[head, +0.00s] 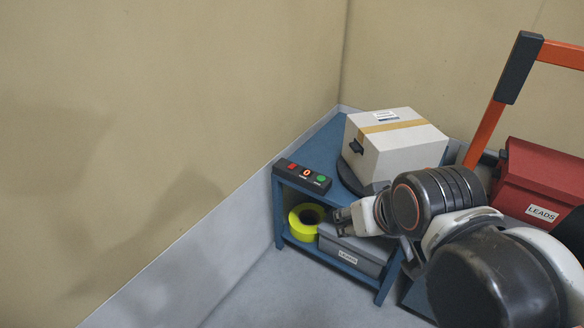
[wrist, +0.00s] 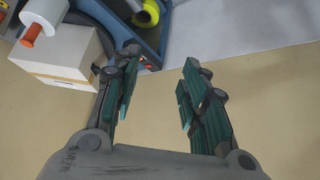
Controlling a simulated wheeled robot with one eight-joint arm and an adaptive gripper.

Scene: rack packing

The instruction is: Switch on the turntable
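The turntable (head: 349,179) is a dark round disc on the top of a blue shelf unit (head: 345,123). A white taped box (head: 405,152) sits on it. A dark control box (head: 287,175) lies at the top's front left edge, with a red button, a lit orange "0" display and a green button (head: 320,179). Part of it also shows beside the left finger in the wrist view (wrist: 146,61), its buttons mostly hidden. My gripper (head: 337,222) is in front of the shelf unit, lower than the control box; its fingers are apart and empty in the wrist view (wrist: 158,62).
On the lower shelf are a yellow roll (head: 298,224) and a grey LEADS bin (head: 366,250). A red LEADS bin (head: 541,177) and an orange frame (head: 487,125) stand at the right. Beige walls close in behind and at the left. The grey floor (head: 290,290) in front is clear.

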